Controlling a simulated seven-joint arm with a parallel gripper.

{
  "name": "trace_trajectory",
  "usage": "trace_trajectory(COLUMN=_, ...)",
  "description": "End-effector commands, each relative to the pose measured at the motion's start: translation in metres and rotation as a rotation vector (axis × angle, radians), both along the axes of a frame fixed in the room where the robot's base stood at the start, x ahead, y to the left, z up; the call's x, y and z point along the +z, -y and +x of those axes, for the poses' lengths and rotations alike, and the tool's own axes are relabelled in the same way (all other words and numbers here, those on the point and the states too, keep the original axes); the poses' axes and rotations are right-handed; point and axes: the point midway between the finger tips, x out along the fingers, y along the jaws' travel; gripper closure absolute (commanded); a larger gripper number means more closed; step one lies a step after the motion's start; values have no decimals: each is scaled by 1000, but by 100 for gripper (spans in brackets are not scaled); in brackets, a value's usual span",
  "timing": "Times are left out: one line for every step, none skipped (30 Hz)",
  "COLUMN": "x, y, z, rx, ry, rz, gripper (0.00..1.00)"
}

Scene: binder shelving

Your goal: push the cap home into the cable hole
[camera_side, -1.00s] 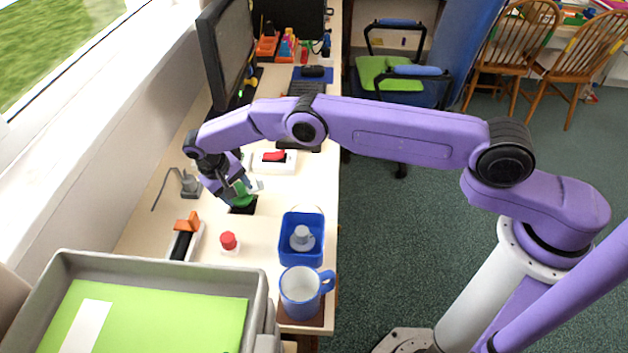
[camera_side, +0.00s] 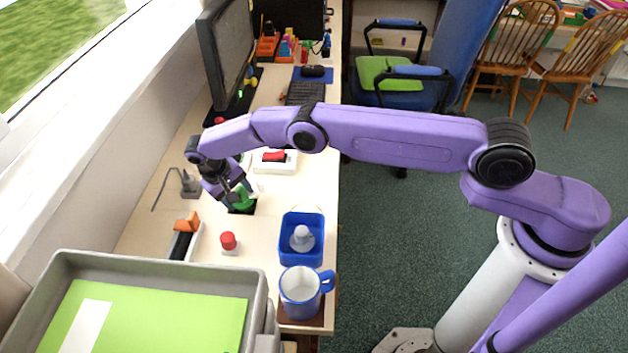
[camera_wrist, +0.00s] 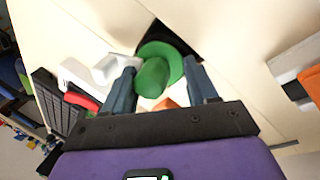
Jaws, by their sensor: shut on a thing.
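The green cap (camera_side: 243,199) is between the fingers of my gripper (camera_side: 240,193), over the dark square cable hole (camera_side: 249,209) in the desk. In the wrist view the cap (camera_wrist: 155,72) shows a round flange and a knob, and the fingers of my gripper (camera_wrist: 162,88) are on both sides of the knob. The cap covers part of the black hole (camera_wrist: 178,42), and a dark corner stays visible beyond the flange. The cap looks tilted to the hole. I cannot tell whether its underside touches the rim.
A red button (camera_side: 228,240) and an orange-and-black stapler-like thing (camera_side: 185,238) stand nearer the grey tray (camera_side: 262,285). A blue bin (camera_side: 301,258) and a blue mug (camera_side: 300,292) are at the right edge. A white block with a red switch (camera_side: 275,160) lies behind.

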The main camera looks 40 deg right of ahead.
Motion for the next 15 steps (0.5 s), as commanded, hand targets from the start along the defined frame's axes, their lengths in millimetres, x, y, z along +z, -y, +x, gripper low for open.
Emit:
trace_trajectory(x=-2, y=0, z=0, rx=0, ry=1, rz=0, gripper=91)
trace_trajectory(x=-2, y=0, z=0, rx=0, ry=1, rz=0, gripper=91)
trace_trajectory(x=-3, y=0, z=0, rx=0, ry=1, rz=0, gripper=91)
trace_trajectory(x=-4, y=0, z=0, rx=0, ry=0, rz=-1, gripper=91)
trace_trajectory(x=-4, y=0, z=0, rx=0, ry=0, rz=-1, gripper=91)
trace_trajectory(x=-5, y=0, z=0, rx=0, ry=0, rz=-1, gripper=91)
trace_trajectory(x=-5, y=0, z=0, rx=0, ry=1, rz=-1, gripper=91)
trace_trajectory(x=-6, y=0, z=0, rx=0, ry=1, rz=-1, gripper=91)
trace_trajectory(x=-6, y=0, z=0, rx=0, ry=1, rz=-1, gripper=91)
trace_trajectory(x=-7, y=0, z=0, rx=1, ry=2, rz=-1, gripper=91)
trace_trajectory(x=-7, y=0, z=0, rx=1, ry=2, rz=-1, gripper=91)
trace_trajectory(x=-8, y=0, z=0, rx=1, ry=2, rz=-1, gripper=91)
trace_trajectory(x=-9, y=0, z=0, rx=1, ry=2, rz=-1, gripper=91)
trace_trajectory(x=-9, y=0, z=0, rx=1, ry=2, rz=-1, gripper=91)
trace_trajectory(x=-9, y=0, z=0, rx=2, ry=2, rz=-1, gripper=33)
